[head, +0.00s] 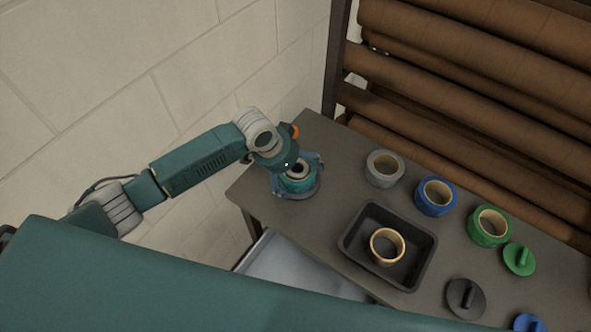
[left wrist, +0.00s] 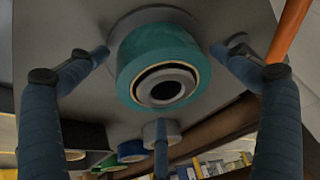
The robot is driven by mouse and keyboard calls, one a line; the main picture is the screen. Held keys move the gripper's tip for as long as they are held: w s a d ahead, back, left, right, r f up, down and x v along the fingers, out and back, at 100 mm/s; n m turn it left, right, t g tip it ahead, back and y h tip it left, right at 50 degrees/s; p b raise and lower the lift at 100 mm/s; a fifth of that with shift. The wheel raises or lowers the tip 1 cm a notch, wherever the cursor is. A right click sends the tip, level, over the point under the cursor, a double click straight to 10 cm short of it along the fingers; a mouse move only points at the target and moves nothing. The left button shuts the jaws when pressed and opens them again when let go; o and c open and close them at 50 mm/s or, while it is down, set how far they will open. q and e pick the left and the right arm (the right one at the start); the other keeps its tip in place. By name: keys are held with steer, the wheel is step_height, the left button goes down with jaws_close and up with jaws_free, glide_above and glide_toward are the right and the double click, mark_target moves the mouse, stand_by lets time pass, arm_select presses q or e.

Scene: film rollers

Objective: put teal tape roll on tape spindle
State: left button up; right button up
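The teal tape roll (left wrist: 187,48) sits around the tape spindle, whose dark hub (left wrist: 164,91) shows through its middle in the left wrist view. The roll lies low against the spindle's round grey base (left wrist: 128,24). The roll (head: 297,185) and base (head: 312,192) also show in the head view, at the table's far left corner. My left gripper (head: 297,171) is over the roll with its fingers spread around it. In the left wrist view, the fingers (left wrist: 161,58) look apart from the teal surface. My right gripper is out of view.
On the table (head: 330,205) stand a grey roll (head: 370,168), a blue roll (head: 424,202) and a green roll (head: 479,230). A black tray (head: 352,246) holds a tan roll (head: 376,247). Several knobbed discs lie at right. Brown film rollers (head: 470,60) rise behind; a wall is left.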

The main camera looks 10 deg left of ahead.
arm_select(q)
steer(key=b+v, duration=0.1)
steer(key=v, duration=1.1)
steer(key=shift+r, duration=0.1)
